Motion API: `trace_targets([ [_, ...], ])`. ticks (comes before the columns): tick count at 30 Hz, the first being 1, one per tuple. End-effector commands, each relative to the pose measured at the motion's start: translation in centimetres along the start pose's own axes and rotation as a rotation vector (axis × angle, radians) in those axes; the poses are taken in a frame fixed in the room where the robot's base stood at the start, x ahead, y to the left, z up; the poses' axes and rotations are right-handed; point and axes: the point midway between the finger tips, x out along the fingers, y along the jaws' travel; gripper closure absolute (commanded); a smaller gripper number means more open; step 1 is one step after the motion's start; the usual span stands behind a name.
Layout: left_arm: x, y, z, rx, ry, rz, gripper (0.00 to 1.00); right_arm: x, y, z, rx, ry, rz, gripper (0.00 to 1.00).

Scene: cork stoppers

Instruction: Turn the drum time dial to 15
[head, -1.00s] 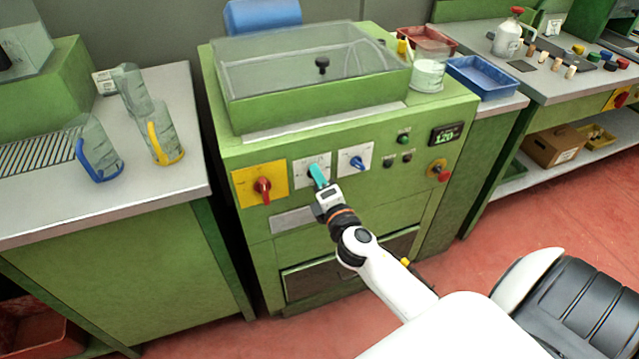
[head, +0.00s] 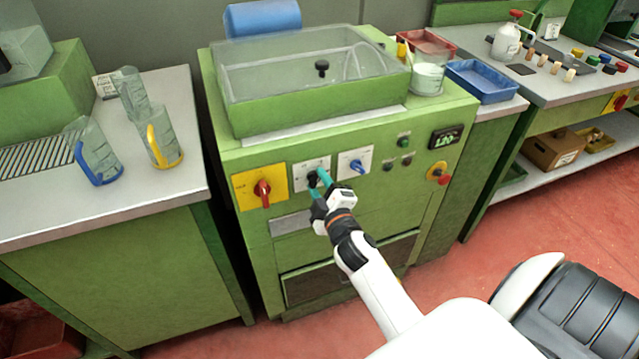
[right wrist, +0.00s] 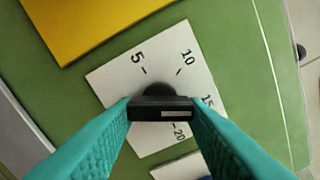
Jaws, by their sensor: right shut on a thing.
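The drum time dial is a black bar knob (right wrist: 150,108) on a white plate (head: 304,166) on the green machine's front. In the right wrist view the plate (right wrist: 110,78) shows 5, 10, 15 and 20. A white line on the knob's right half points right, toward the side with 15 and 20; the teal finger partly covers the 15, so exact alignment is unclear. My right gripper (head: 318,182) is shut on the knob, its teal fingers (right wrist: 161,110) at both ends of the bar. My left gripper is out of view.
A yellow plate with a red switch (head: 263,189) is left of the dial, and a white plate with a blue knob (head: 355,163) is right of it. A red button (head: 440,175) and a lit display (head: 446,137) are farther right. A drawer front (head: 330,270) lies below.

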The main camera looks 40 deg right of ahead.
Motion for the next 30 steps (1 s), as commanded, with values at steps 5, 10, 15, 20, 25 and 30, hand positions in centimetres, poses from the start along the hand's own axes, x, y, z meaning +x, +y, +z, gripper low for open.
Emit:
trace_targets([
  [5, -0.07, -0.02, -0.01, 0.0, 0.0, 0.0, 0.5, -0.03, 0.13, -0.06, 0.037, 0.002, 0.002, 0.85],
  [10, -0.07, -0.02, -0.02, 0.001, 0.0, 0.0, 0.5, -0.02, 0.15, -0.07, 0.047, 0.002, 0.003, 0.85],
  [15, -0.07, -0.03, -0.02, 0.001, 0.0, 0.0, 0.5, -0.02, 0.16, -0.07, 0.047, 0.002, 0.003, 0.85],
  [20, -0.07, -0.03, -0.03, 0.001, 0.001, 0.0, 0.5, -0.03, 0.16, -0.07, 0.047, 0.002, 0.003, 0.57],
  [25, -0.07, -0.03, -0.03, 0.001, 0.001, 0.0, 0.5, -0.02, 0.12, -0.04, 0.046, 0.001, 0.002, 0.4],
  [30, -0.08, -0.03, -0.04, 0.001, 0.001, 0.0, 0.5, -0.01, 0.08, -0.02, 0.046, 0.001, 0.001, 0.4],
])
